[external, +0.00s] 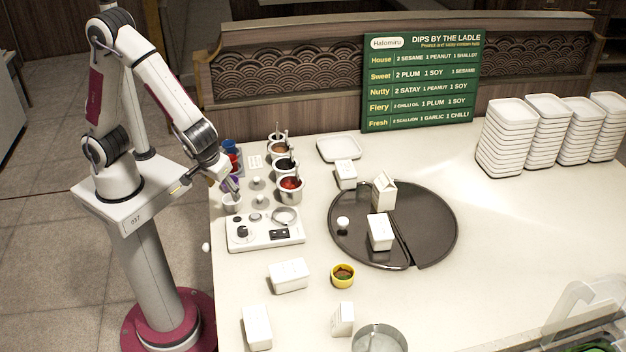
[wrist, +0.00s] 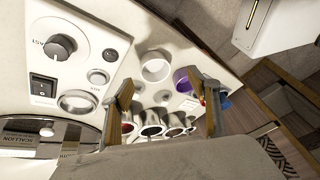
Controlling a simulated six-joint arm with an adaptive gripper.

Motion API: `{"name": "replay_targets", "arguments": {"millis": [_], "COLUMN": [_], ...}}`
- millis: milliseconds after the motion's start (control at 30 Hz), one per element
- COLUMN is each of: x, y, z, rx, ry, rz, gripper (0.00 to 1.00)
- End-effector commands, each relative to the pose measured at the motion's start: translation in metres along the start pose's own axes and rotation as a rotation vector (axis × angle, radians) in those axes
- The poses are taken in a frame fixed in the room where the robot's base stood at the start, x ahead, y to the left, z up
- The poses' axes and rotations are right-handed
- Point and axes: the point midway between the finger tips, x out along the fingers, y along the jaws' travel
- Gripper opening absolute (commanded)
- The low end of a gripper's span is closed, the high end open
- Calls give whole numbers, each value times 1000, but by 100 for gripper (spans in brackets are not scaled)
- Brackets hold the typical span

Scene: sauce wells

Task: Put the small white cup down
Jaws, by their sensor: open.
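The small white cup (external: 231,204) stands upright near the counter's left edge, beside the white control panel. In the wrist view the cup (wrist: 145,72) shows as a white ring, just beyond and between the fingertips. My gripper (external: 229,184) is above the cup in the external view. In the wrist view my gripper (wrist: 158,84) has its two fingers spread wide, with nothing held between them. A gap to the cup is hard to judge.
The control panel (external: 262,239) with knob and ring is close by. Several sauce pots, one with red sauce (external: 290,188), stand to the right of the gripper. A dark round tray (external: 440,225) holds white cartons. A yellow bowl (external: 343,276) sits in front.

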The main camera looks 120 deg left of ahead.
Motion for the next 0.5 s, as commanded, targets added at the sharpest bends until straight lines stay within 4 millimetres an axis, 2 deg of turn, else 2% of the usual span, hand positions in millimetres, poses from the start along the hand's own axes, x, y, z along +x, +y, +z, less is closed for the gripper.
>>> {"name": "replay_targets", "arguments": {"millis": [300,500], "x": [-2,-2], "y": [7,8], "z": [-7,-6], "rx": [-282,-361], "ry": [19,17], "rz": [26,28], "gripper": [60,60]}}
